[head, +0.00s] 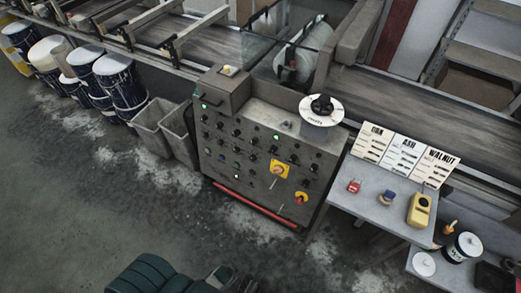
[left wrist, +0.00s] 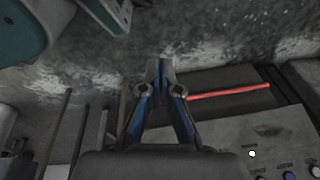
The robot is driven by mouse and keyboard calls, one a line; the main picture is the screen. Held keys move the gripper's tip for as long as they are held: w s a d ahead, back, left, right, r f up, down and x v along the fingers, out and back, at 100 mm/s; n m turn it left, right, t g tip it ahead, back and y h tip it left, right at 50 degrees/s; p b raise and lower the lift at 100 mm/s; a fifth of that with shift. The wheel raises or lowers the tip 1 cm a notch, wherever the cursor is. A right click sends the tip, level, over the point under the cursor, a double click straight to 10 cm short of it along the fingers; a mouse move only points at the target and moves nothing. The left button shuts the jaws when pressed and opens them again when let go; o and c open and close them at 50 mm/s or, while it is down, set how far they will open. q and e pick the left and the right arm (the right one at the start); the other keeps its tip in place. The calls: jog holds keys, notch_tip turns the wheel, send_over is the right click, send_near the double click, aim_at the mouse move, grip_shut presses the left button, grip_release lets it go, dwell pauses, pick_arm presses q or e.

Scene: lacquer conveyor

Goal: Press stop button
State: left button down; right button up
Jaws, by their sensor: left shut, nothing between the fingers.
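The grey control panel (head: 235,160) stands in the middle of the head view, with rows of dark knobs and small lit lamps. Which control is the stop button I cannot tell. My left gripper (left wrist: 161,70) has its blue fingers together, with nothing between them, apart from the panel. The panel face (left wrist: 262,145) is at lower right in the left wrist view. My right gripper is not in view.
A red bar (head: 255,204) runs along the panel's lower front. Grey bins (head: 155,125) and paint drums (head: 120,80) stand left of it. A side table (head: 370,205) with small items is at right. The conveyor (head: 430,105) runs behind.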

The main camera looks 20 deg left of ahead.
aim_at(251, 173)
pick_arm(q)
jog(key=w+a+r+m+t+y+b, duration=0.2)
jog(key=w+a+m+t+b, duration=0.2)
jog(key=w+a+m, duration=0.45)
jog(key=w+a+r+m+t+y+b, duration=0.2)
jog(key=w+a+m+t+b, duration=0.3)
jog(key=w, duration=0.6)
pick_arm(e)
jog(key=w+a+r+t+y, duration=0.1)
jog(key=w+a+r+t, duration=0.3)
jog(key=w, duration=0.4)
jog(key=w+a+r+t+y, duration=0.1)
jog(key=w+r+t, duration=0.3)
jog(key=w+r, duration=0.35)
pick_arm(q)
jog(key=w+r+m+t+h+b, duration=0.4)
jog(key=w+r+m, duration=0.5)
jog(key=m, duration=1.1)
jog(key=shift+w+r+t+h+b, duration=0.4)
jog(key=shift+w+h+b, duration=0.15)
jog(key=shift+h+b, duration=0.3)
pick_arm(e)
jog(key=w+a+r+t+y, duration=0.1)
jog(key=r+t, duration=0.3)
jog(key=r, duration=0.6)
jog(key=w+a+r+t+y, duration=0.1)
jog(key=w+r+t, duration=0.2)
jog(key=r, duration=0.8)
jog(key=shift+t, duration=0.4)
